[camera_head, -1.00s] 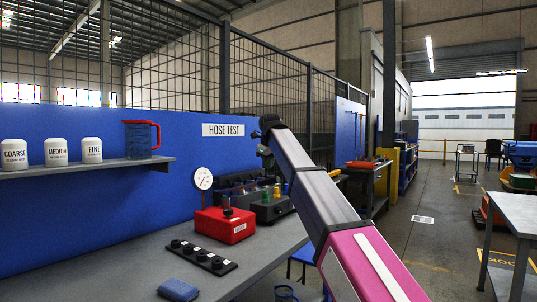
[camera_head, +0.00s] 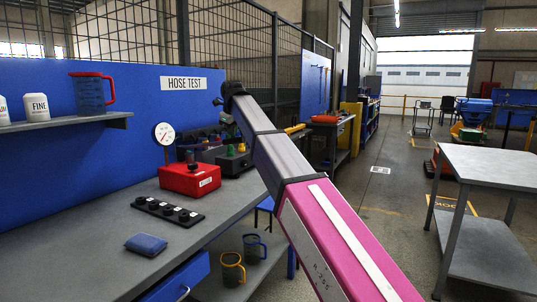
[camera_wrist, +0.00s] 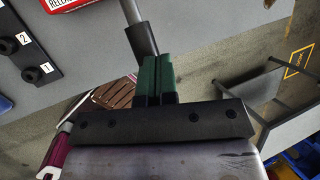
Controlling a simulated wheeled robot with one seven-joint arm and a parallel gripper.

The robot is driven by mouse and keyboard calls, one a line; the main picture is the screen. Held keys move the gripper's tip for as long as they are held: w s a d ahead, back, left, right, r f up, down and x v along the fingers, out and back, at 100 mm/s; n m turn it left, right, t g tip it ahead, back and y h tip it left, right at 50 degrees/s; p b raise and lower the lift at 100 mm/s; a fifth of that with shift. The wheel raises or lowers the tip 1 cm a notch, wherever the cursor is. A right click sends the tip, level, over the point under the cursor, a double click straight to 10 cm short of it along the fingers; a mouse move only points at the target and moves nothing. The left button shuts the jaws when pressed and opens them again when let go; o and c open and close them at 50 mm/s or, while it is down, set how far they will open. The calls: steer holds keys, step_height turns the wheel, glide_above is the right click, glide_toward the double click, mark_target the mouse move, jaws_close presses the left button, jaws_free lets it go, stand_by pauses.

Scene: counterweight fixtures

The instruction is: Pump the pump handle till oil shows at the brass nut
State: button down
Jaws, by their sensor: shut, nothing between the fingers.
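My gripper shows in the wrist view (camera_wrist: 155,66), its green fingers shut together and empty. A grey rod with a darker sleeve (camera_wrist: 142,40), which looks like the pump handle, comes down to the fingertips; I cannot tell whether they touch. In the head view my arm hides the gripper and this rod. A red box with a white label (camera_head: 190,180) stands on the bench, and its edge shows at the top of the wrist view (camera_wrist: 68,3). I cannot pick out the brass nut, and no oil is visible.
A white dial gauge (camera_head: 164,133) stands behind the red box. A black strip of numbered knobs (camera_head: 168,211) and a blue pad (camera_head: 146,244) lie on the bench (camera_head: 75,245). Mugs (camera_head: 232,268) sit below. A grey table (camera_head: 490,167) stands right, with open floor between.

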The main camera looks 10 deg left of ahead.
step_height(320, 180, down, 10)
step_height(320, 180, up, 13)
steer(key=shift+f, duration=0.1)
stand_by(0.6)
steer(key=shift+f, duration=0.95)
steer(key=shift+r, duration=0.9)
